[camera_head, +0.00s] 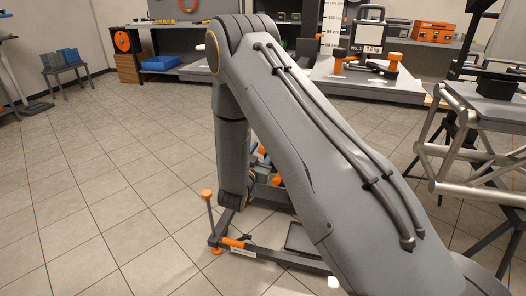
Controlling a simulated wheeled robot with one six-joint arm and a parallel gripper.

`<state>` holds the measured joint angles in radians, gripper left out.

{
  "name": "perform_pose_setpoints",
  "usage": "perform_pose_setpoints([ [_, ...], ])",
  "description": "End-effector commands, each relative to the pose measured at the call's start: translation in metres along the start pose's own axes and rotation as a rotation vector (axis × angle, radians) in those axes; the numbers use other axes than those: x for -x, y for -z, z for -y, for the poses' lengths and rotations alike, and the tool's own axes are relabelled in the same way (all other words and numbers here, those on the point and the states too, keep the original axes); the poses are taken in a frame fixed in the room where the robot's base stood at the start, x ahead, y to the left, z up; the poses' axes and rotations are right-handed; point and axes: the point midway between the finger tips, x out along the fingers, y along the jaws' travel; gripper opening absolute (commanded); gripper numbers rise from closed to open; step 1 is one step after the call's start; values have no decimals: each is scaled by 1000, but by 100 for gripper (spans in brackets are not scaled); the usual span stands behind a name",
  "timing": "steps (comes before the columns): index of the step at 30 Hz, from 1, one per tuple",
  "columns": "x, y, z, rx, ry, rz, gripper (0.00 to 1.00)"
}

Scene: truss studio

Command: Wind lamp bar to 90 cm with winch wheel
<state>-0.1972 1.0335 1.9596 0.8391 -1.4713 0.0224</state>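A pale upright scale (331,24) with centimetre marks stands at the back, cut off by the top edge. The lamp bar is not identifiable here. My arm rises from the lower right, bends at the top and drops to its wrist near the floor frame. My gripper is not discernible; the arm hides the area beyond the wrist.
A low dark floor frame with an orange-tipped lever (208,194) lies below my wrist. A grey bench (372,88) stands behind, with a boxy device reading about 0.6 kg (371,49). A metal truss stand (470,150) blocks the right. Tiled floor (90,200) is clear at left.

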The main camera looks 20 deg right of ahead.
Motion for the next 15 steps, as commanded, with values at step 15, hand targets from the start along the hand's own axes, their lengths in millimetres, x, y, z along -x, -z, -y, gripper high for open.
perform_pose_setpoints([
  [15, -7, 0, 0, 0, 0, 0, 20],
])
